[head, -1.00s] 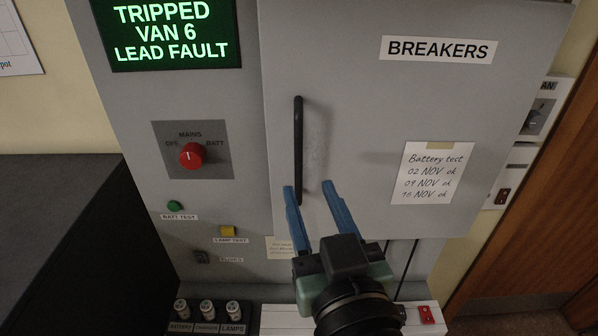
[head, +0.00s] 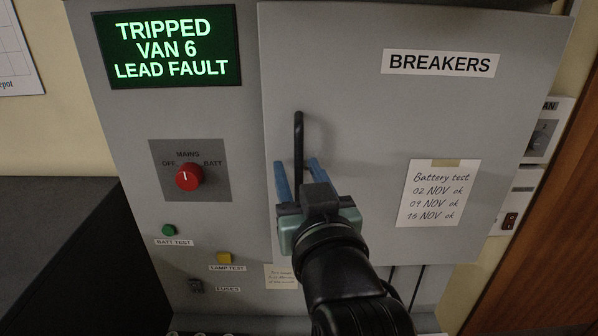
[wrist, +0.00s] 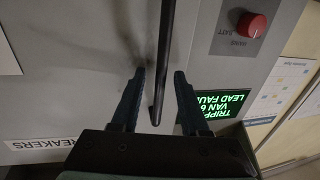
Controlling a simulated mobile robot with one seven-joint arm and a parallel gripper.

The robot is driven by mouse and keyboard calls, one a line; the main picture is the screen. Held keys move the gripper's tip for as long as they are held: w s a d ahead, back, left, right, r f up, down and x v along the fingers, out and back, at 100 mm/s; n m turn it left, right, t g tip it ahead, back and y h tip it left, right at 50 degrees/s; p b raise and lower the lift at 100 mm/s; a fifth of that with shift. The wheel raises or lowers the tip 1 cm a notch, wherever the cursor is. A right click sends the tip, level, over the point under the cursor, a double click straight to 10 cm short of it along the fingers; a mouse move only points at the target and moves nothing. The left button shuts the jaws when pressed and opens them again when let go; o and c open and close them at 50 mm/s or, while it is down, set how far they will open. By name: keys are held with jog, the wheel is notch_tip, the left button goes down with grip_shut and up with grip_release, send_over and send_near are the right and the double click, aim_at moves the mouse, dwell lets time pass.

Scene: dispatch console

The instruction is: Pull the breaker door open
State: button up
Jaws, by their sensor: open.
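The grey breaker door (head: 350,110) carries a BREAKERS label and fills the right of the cabinet in the head view. Its black vertical bar handle (head: 298,130) is near the door's left edge. My gripper (head: 298,163) is at the lower part of the handle, open, its blue fingers on either side of it. In the wrist view the handle (wrist: 163,55) runs between the open fingers (wrist: 159,75), with a gap showing on both sides. My gripper hides the handle's lower end in the head view. The door looks flat against the cabinet.
Left of the door are a red mains knob (head: 189,177), a green button (head: 168,230), a yellow button (head: 224,257) and a lit screen (head: 170,50). A paper note (head: 437,193) is on the door. A dark counter (head: 60,250) stands at left.

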grip_shut()
dwell(1.4)
